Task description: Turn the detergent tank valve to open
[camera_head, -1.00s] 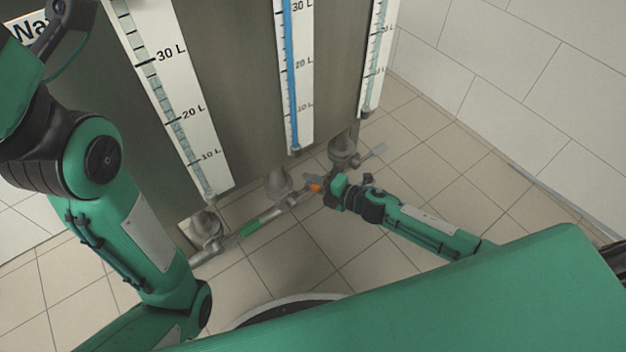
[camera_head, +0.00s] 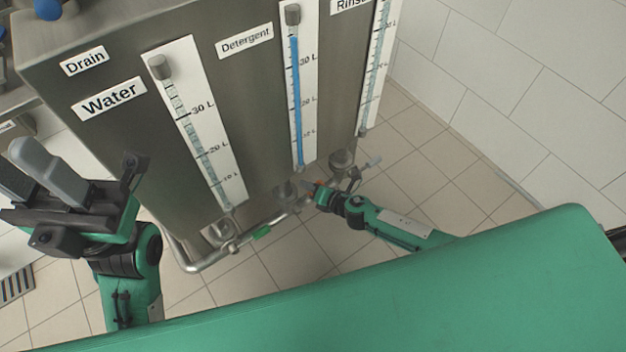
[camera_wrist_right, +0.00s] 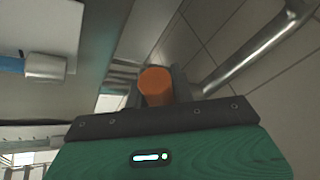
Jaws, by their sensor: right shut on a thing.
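The detergent tank's level gauge (camera_head: 296,100), with a blue column, stands in the middle of the steel tank front under the Detergent label (camera_head: 245,40). An orange valve handle (camera_head: 317,184) shows low down, beside the pipework under that gauge. My right gripper (camera_head: 320,190) is at this handle and shut on it. In the right wrist view the orange handle (camera_wrist_right: 156,84) stands end-on at the jaws; the fingers are mostly hidden. My left gripper (camera_head: 30,170) is raised at the far left, its two grey fingers apart and empty.
A green valve handle (camera_head: 262,233) sits on the pipe (camera_head: 205,262) under the water gauge (camera_head: 200,125). Another valve outlet (camera_head: 341,160) is below the right-hand gauge. Tiled floor (camera_head: 440,165) lies open to the right, up to a tiled wall (camera_head: 520,80).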

